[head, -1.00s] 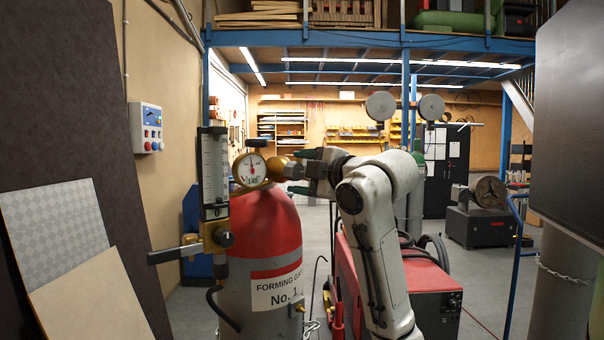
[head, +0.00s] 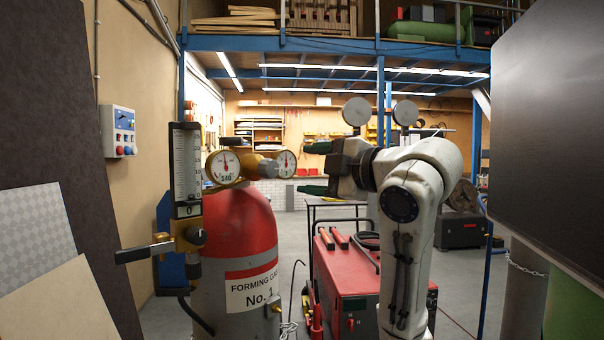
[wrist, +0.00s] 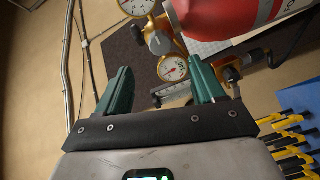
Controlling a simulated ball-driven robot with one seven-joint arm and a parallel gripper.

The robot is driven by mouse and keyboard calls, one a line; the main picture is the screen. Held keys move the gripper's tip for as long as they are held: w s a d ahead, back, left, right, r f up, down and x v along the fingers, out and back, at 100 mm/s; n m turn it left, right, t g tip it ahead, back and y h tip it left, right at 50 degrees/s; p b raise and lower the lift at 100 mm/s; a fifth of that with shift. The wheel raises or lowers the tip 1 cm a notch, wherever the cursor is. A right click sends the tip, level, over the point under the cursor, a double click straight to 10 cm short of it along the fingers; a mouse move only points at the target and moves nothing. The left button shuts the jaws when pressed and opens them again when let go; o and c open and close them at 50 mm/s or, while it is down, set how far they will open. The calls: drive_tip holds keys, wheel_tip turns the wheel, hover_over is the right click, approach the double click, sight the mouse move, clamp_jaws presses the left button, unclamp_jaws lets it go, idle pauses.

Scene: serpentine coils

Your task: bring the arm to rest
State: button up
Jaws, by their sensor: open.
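My gripper (head: 314,168) is open and empty, its two green fingers pointing left in the head view. It is just right of the regulator, with a visible gap. The arm bends at the elbow and rises on the right. In the wrist view the open fingers (wrist: 160,80) are spread with nothing between them close by. The red and grey gas cylinder (head: 236,245), labelled "Forming Gas No. 1", stands left of the gripper. Its brass regulator (head: 262,168) has two round gauges. A flow meter (head: 187,165) with a side handle is at its left.
A red machine (head: 345,275) with tools on top stands under and behind my arm. A large dark panel (head: 550,140) closes in the right side. Boards (head: 40,240) lean at the left. A control box (head: 118,132) is on the left wall. Floor shows between cylinder and red machine.

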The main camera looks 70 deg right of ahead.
idle(0.6)
drive_tip(key=w+a+f+m+g+y, duration=0.1)
drive_tip(key=w+a+f+m+y, duration=0.1)
drive_tip(key=w+f, duration=0.5)
drive_tip(key=w+a+f+m+g+y, duration=0.1)
drive_tip(key=w+f+m+y, duration=0.15)
drive_tip(key=f, duration=0.95)
drive_tip(key=w+a+f+m+g+y, duration=0.15)
drive_tip(key=a+f, duration=0.35)
drive_tip(key=f, duration=0.5)
drive_tip(key=w+a+f+m+g+y, duration=0.1)
drive_tip(key=w+a+f+m+g, duration=0.15)
drive_tip(key=a+f, duration=0.5)
drive_tip(key=s+a+f+g+y, duration=0.1)
drive_tip(key=s+a+f, duration=0.25)
drive_tip(key=f, duration=0.35)
drive_tip(key=s+a+f+g, duration=0.2)
drive_tip(key=a+f, duration=0.2)
drive_tip(key=f, duration=0.2)
drive_tip(key=s+a+f+g+y, duration=0.1)
drive_tip(key=s+a+f, duration=0.15)
drive_tip(key=f, duration=0.45)
drive_tip(key=s+a+f+m+g+h, duration=0.1)
drive_tip(key=s+a+f+g, duration=0.3)
drive_tip(key=s+f, duration=0.4)
drive_tip(key=s, duration=0.4)
drive_tip(key=shift+a, duration=0.3)
drive_tip(key=shift+w+r, duration=0.1)
drive_tip(key=shift+c, duration=0.4)
